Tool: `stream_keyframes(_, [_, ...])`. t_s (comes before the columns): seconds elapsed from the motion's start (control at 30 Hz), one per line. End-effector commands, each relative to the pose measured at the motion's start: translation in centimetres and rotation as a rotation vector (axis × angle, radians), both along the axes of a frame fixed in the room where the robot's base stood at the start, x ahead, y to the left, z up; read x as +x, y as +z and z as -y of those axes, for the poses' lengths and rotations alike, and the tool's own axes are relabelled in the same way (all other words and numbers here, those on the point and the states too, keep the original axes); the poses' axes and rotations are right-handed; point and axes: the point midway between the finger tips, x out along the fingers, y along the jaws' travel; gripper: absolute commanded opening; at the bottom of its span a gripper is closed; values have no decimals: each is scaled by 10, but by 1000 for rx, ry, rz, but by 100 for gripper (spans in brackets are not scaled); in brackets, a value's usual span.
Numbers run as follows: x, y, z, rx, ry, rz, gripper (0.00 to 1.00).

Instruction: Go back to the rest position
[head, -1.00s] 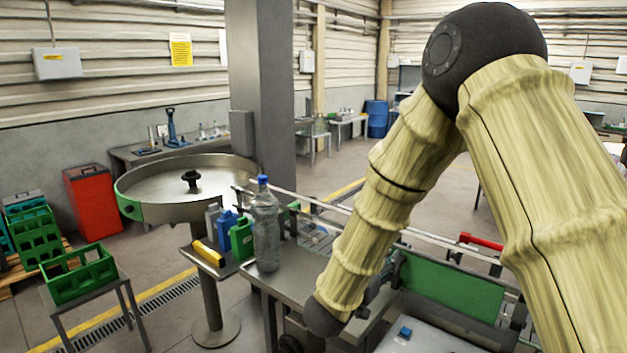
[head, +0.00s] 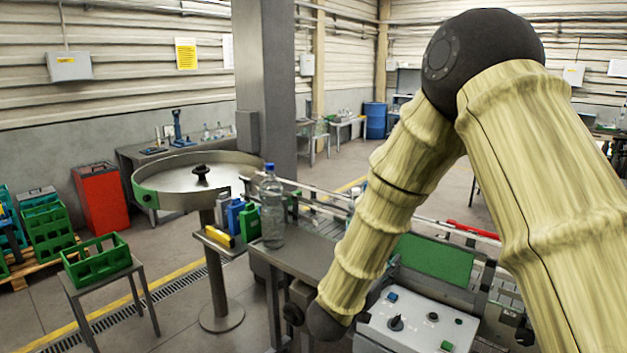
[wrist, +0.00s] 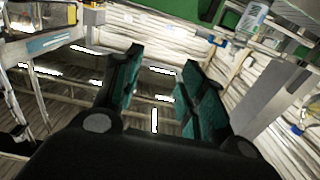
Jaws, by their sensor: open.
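My gripper (wrist: 160,78) shows in the wrist view with its two dark, teal-padded fingers apart and nothing between them. Roof lights and wall panels show behind the fingers. In the head view my arm is folded, with a high elbow and its forearm running down to the left. My gripper itself cannot be made out there.
A clear bottle with a blue cap (head: 271,212) stands upright on the machine's metal table (head: 300,252), left of my forearm. A control box (head: 410,322) and green panel (head: 436,258) lie close by my arm. A round turntable (head: 170,198) and green crate (head: 98,266) are left.

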Motion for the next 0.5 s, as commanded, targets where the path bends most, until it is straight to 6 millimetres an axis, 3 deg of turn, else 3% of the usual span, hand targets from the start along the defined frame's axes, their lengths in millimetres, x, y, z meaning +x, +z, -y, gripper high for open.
stream_keyframes(0.37, [-11, -79, 9, 43, 108, -146, 41])
stream_keyframes(0.5, [-23, -122, 14, 70, 161, -229, 41])
